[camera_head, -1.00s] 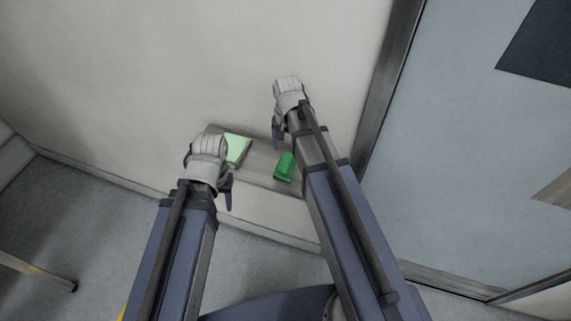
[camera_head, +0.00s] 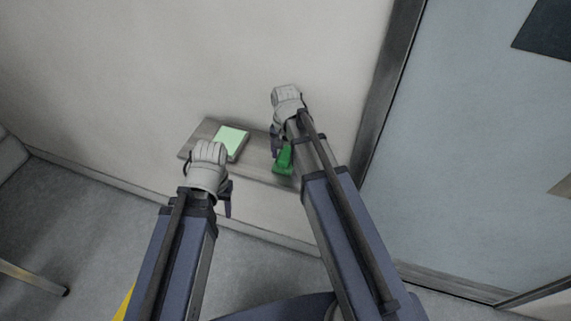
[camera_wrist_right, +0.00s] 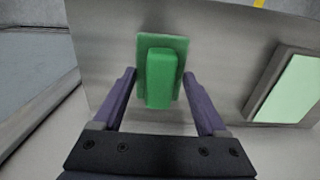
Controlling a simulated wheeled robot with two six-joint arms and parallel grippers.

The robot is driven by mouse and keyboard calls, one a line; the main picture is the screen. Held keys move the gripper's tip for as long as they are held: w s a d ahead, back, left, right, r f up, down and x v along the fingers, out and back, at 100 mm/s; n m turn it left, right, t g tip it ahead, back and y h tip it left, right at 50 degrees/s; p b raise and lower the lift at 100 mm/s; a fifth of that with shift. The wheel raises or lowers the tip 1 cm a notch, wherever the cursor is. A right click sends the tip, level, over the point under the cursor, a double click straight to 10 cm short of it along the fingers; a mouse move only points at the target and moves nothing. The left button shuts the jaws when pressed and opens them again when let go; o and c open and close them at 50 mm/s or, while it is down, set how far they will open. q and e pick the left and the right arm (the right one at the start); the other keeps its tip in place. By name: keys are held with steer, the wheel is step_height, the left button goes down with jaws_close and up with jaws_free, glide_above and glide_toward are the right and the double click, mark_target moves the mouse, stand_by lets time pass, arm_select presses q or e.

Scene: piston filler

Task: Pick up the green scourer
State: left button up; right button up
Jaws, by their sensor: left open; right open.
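The green scourer (camera_head: 284,160) lies on a narrow grey shelf (camera_head: 262,172) against the wall. It is a flat green pad with a raised block on top. In the right wrist view the scourer (camera_wrist_right: 160,75) sits ahead of and between the two purple fingers of my right gripper (camera_wrist_right: 165,92), which is open and empty. In the head view my right gripper (camera_head: 276,142) is just beside the scourer's upper left. My left gripper (camera_head: 228,196) is open, in front of the shelf's left part, partly hidden by its own wrist.
A grey-framed pad with a pale green face (camera_head: 230,141) lies on the shelf left of the scourer, and also shows at the right in the right wrist view (camera_wrist_right: 298,88). A wall (camera_head: 200,60) rises behind, and a blue-grey door (camera_head: 470,160) stands at the right.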

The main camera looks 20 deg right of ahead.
jaws_close()
stand_by(0.6)
